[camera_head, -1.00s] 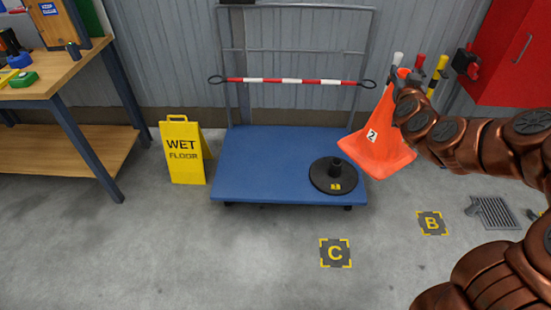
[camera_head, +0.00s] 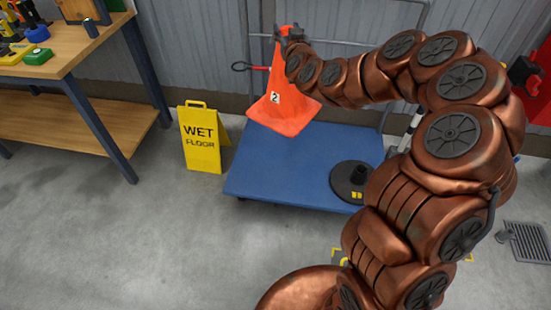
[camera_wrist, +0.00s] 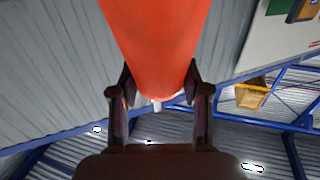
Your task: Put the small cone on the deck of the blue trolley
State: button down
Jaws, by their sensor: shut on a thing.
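The small orange cone (camera_head: 284,107), marked with a 2, hangs a little tilted from my gripper (camera_head: 288,36). My gripper is shut on the cone near its top. In the wrist view the cone (camera_wrist: 155,45) fills the space between the two fingers (camera_wrist: 157,98). The blue trolley (camera_head: 262,173) stands against the wall with its flat deck clear on the left and middle. In the head view the cone's base overlaps the deck's back left part; it appears to be above the deck, but the exact height cannot be told.
A black round base (camera_head: 345,186) sits on the deck's right side, partly behind my arm. A yellow wet floor sign (camera_head: 202,145) stands just left of the trolley. A wooden workbench (camera_head: 70,50) is at the left. A floor grate (camera_head: 530,245) lies at the right.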

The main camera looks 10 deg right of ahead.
aim_at(267, 167)
jog(key=u, duration=0.65)
jog(key=i, duration=0.85)
jog(key=u, duration=0.5)
